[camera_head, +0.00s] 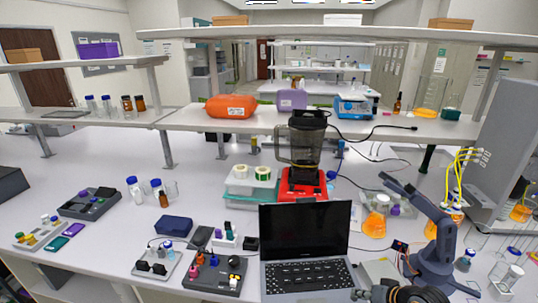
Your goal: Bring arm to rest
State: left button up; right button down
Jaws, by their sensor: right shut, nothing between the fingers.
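My right gripper (359,294) is dark and shows at the bottom edge, just right of the open laptop (305,238). Its fingers are shut and empty, and much of it is cut off by the frame. A blue-grey jointed arm (432,215) rises just behind and right of it; I cannot tell whether it is mine. My left gripper is not in view.
A red-based blender (303,184) stands behind the laptop. Flasks with orange liquid (375,222) and glassware (507,275) stand at the right, near a grey cabinet (505,140). A dark control box (214,275) lies left of the laptop.

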jog(key=s+a+f+n+g+h, duration=0.1)
jog(key=s+a+f+n+g, duration=0.15)
jog(key=s+a, duration=0.55)
jog(key=s+d+r+n+g+h, duration=0.1)
jog(key=s+r+n+h, duration=0.15)
jog(key=s, duration=0.65)
jog(key=s+d+f+m+g+b, duration=0.1)
jog(key=d+f+b, duration=0.1)
jog(key=f, duration=1.2)
jog(key=s+d+f+g+b, duration=0.1)
jog(key=f, duration=1.4)
jog(key=s+d+f+b, duration=0.1)
jog(key=s+f+b, duration=0.1)
jog(key=s+f, duration=1.7)
jog(key=shift+f+g+h, duration=0.25)
jog(key=shift+g+h, duration=0.1)
jog(key=shift+g, duration=0.1)
jog(key=shift+d+m, duration=0.15)
jog(key=shift+m, duration=0.15)
